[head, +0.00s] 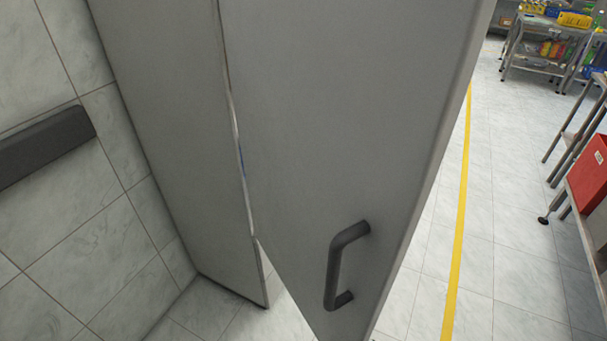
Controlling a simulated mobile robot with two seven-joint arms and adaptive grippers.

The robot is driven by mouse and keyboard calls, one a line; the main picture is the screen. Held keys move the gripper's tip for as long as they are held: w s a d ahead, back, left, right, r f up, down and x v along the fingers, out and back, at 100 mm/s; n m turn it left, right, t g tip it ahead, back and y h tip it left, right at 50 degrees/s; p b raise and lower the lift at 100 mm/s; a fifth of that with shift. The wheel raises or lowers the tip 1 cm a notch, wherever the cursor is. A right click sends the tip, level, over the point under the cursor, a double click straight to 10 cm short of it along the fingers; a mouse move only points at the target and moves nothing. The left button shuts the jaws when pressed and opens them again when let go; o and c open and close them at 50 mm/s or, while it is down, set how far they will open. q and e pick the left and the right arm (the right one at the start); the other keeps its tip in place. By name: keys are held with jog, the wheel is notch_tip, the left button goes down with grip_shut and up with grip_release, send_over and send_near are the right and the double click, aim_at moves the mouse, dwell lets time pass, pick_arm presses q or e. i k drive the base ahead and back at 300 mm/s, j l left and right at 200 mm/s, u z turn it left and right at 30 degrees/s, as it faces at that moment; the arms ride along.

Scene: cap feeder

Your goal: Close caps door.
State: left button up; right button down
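The caps door (345,120) is a large flat grey panel with a dark handle (336,266) near its lower right edge. It stands in front of a grey cabinet body (170,110). A narrow gap runs between the door and the cabinet, widening at the bottom, so the door stands ajar. A little white and blue shows in the gap. Neither of my grippers is in view, and nothing touches the handle.
A dark bar (42,148) comes in at the left over the pale tiled surface. A yellow floor line (457,240) runs right of the door. A red bin (588,175) on a rack and metal tables (545,50) with colourful items stand at the right. The tiled floor between is clear.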

aim_at(347, 112)
jog(key=j+z, duration=0.3)
jog(key=k+j+z, duration=0.15)
jog(key=j+z, duration=0.15)
jog(key=k+j, duration=0.25)
jog(key=j, duration=0.2)
jog(key=k+j+u, duration=0.15)
jog(key=k+j, duration=0.15)
jog(key=j, duration=0.1)
